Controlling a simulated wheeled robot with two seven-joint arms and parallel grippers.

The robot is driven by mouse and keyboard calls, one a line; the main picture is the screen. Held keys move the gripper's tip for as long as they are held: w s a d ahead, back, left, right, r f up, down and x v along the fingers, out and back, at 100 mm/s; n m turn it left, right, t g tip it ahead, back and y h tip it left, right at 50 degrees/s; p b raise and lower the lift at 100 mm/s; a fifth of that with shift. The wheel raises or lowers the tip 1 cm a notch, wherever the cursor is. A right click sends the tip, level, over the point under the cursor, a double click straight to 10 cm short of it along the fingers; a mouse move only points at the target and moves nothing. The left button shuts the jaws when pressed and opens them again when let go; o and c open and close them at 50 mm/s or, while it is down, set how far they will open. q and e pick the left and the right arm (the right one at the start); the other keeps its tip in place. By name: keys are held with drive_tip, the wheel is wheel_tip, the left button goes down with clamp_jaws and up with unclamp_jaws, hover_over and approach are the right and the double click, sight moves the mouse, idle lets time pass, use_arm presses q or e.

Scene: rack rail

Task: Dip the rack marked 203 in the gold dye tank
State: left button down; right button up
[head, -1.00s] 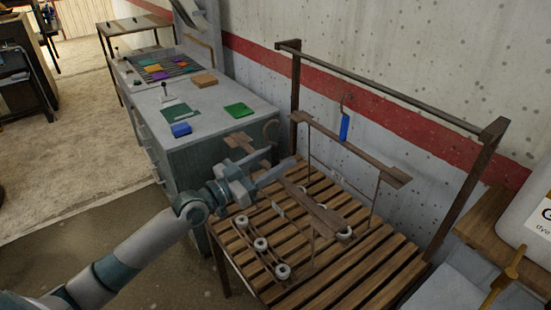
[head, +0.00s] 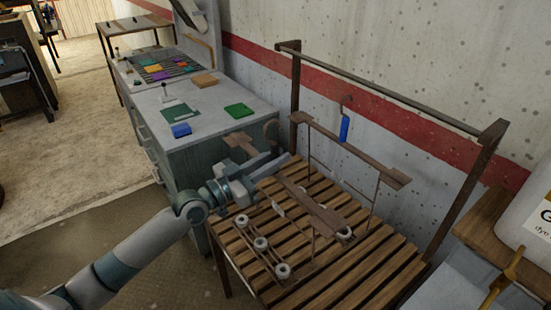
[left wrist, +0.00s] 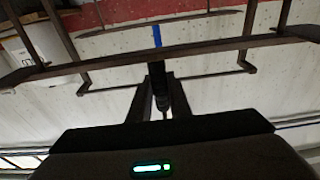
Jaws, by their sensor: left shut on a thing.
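My left gripper (head: 268,166) is shut on a dark handle, which shows between its fingers in the left wrist view (left wrist: 158,88). The dark wooden bar of the front rack (head: 318,212) runs beneath the gripper, with thin wires below it over the slatted table. A second rack (head: 385,172) hangs behind it, with a blue handle (head: 344,130) and a hook; the blue also shows in the left wrist view (left wrist: 157,36). I can read no number on either rack. A white container (head: 530,222) at the right edge has a cut-off label starting with G and the word dye. My right gripper is out of view.
The slatted wooden table (head: 330,290) carries several white round pieces (head: 261,243). A metal rail frame (head: 380,88) rises above its back edge near the wall. A grey cabinet (head: 205,160) with coloured blocks stands to the left, close to the gripper.

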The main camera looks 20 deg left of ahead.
use_arm(q)
drive_tip(key=shift+r+p, duration=1)
drive_tip(key=shift+r, duration=0.4)
drive_tip(key=shift+s, duration=0.1)
drive_tip(key=r+b+v, duration=0.1)
drive_tip(key=v, duration=0.8)
drive_tip(key=shift+r, duration=0.2)
drive_tip(key=shift+a+r, duration=0.1)
idle(1.8)
